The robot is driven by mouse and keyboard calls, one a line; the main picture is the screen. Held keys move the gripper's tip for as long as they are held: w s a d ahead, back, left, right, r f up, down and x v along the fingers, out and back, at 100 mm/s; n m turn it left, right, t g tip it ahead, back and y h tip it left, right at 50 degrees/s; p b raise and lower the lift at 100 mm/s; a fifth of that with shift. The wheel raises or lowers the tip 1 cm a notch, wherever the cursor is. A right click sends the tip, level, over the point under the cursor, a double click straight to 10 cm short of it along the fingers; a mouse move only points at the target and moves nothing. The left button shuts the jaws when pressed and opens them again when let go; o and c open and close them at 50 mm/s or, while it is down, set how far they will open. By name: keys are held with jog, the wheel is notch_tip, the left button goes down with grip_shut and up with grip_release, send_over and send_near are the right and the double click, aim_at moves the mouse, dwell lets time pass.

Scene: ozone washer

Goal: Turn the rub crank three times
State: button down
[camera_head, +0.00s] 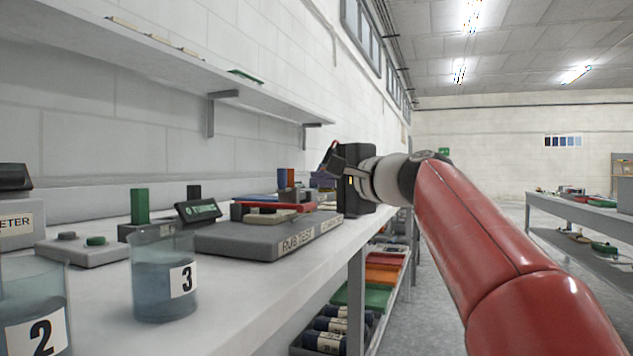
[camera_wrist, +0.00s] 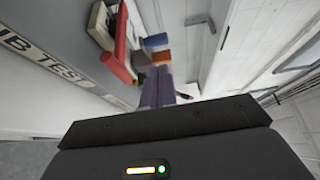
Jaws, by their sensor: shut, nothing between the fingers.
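The rub tester has a grey base (camera_head: 270,238) marked "RUB TEST" on the bench; its label side also shows in the wrist view (camera_wrist: 45,62). On it lie a red bar (camera_wrist: 118,62) and pale pieces, with a blue block (camera_wrist: 156,41) and an orange block (camera_wrist: 161,57) beyond.
Beakers marked 3 (camera_head: 164,275) and 2 (camera_head: 35,310) stand at the front left. A green cylinder (camera_head: 139,205) and a small display (camera_head: 198,209) stand left of the tester. A wall shelf (camera_head: 200,75) hangs above. The aisle right of the bench is clear.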

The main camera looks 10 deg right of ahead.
jog(key=s+a+v, duration=0.1)
jog(key=v, duration=0.5)
jog(key=w+d+n+g+y+p, duration=0.5)
jog(key=w+d+y+p, duration=0.1)
jog(key=w+d+p, duration=0.2)
jog(key=x, duration=1.1)
jog(key=shift+p, duration=0.4)
jog(key=shift+s+a+b, duration=0.15)
jog(key=shift+s+a, duration=0.05)
jog(key=shift+a, duration=0.4)
jog(key=shift+s+a+b, duration=0.15)
jog(key=shift+a, duration=1.05)
